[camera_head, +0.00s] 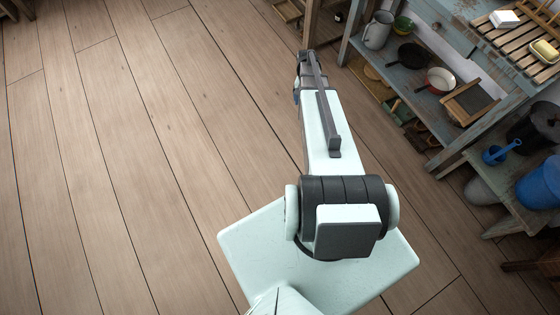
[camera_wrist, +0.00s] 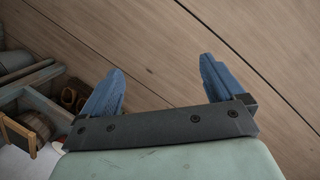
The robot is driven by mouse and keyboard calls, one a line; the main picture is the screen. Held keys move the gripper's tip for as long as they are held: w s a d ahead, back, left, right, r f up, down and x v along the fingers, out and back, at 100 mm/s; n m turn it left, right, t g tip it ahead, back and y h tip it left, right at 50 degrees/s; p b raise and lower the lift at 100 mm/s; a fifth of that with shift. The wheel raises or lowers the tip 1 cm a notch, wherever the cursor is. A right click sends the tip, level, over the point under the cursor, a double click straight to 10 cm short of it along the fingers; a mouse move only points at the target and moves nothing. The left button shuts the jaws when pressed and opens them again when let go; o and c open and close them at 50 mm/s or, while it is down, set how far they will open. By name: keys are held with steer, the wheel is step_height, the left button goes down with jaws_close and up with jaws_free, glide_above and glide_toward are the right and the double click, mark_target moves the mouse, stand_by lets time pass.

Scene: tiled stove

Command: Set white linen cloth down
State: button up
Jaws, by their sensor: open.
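A small folded white item (camera_head: 504,18), which looks like the white linen cloth, lies on a slatted wooden rack at the top right of the head view. In the wrist view, my gripper (camera_wrist: 160,70) has its two blue fingers spread wide apart. Nothing is between them, and only floorboards show beyond. In the head view my arm hides most of the gripper, which is well to the left of the rack and apart from the white item. A white patch at the lower left edge of the wrist view is too cut off to identify.
The slatted rack (camera_head: 488,38) stands on a worn blue-grey table, with a yellow block (camera_head: 545,50) in a dish. Shelves below hold a dark pan (camera_head: 412,55), a red-rimmed white pan (camera_head: 440,80) and a metal jug (camera_head: 378,30). A blue bucket (camera_head: 540,187) stands lower right. The floor at left is clear.

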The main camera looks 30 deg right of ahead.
steer(key=s+a+f+n+g, duration=0.1)
steer(key=s+a+f+n, duration=0.15)
steer(key=s+a, duration=0.6)
steer(key=s+a+f+n+g, duration=0.15)
steer(key=s+a+f, duration=0.3)
steer(key=a, duration=0.75)
steer(key=s+a+n, duration=0.2)
steer(key=s+a, duration=0.3)
steer(key=s, duration=0.3)
steer(key=s+a+n+g, duration=0.1)
steer(key=s+a+n, duration=0.2)
steer(key=s, duration=0.4)
steer(key=shift+s+a, duration=0.35)
steer(key=shift+a, duration=0.55)
steer(key=shift+g, duration=0.25)
